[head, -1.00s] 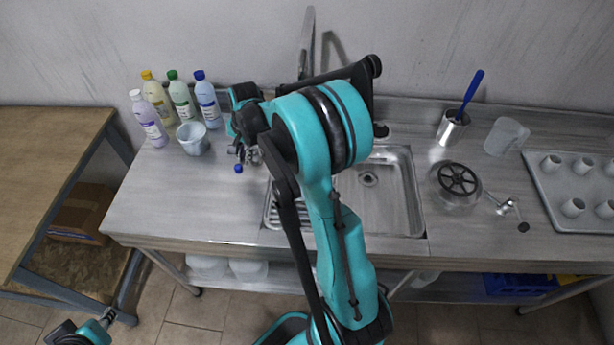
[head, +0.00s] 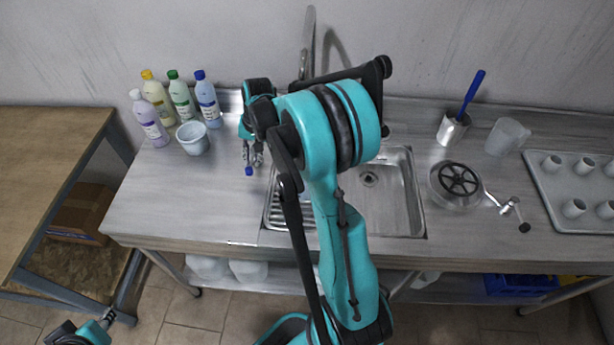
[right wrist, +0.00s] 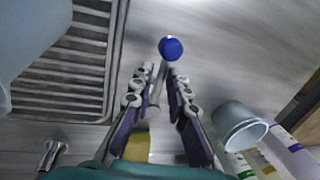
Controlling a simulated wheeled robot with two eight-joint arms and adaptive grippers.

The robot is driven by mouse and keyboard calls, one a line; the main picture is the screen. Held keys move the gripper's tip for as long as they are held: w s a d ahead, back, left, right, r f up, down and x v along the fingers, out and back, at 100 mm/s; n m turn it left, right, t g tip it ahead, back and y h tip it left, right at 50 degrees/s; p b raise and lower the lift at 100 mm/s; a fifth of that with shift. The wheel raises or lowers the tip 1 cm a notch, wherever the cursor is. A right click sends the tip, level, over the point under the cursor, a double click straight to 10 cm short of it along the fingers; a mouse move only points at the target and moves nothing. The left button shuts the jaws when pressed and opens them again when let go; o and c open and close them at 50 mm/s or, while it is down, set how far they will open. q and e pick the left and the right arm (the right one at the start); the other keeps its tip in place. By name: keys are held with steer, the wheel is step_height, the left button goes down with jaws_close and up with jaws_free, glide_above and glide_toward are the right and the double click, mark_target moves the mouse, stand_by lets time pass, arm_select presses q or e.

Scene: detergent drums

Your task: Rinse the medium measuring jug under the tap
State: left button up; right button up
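My right gripper (head: 252,157) is over the counter just left of the sink; its two fingers (right wrist: 161,80) converge with a narrow gap. A thin grey rod with a blue ball end (right wrist: 171,48) shows between and beyond the fingertips; whether it is gripped is unclear. A large translucent vessel (right wrist: 28,35), possibly a jug, is cut off at the upper left of the right wrist view. A clear jug (head: 506,136) stands at the counter's right. The tall tap (head: 307,45) is partly hidden behind my right arm. My left gripper (head: 106,318) is barely in view, fingers unclear.
Several bottles (head: 181,97) and a pale blue cup (head: 193,140) stand at the left. The sink (head: 395,190) is partly covered by my arm. A round strainer-like item (head: 457,181), a brush holder (head: 451,128) and a tray (head: 548,205) are at the right. The front left counter is clear.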

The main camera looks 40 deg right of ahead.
steer(key=shift+o, duration=1.2)
steer(key=shift+s+d, duration=0.15)
steer(key=shift+d, duration=0.05)
steer(key=shift+a, duration=0.1)
steer(key=o, duration=0.4)
steer(key=shift+r, duration=0.15)
steer(key=r+p, duration=0.2)
steer(key=d+r+p, duration=0.1)
steer(key=r, duration=0.1)
steer(key=shift+s, duration=0.4)
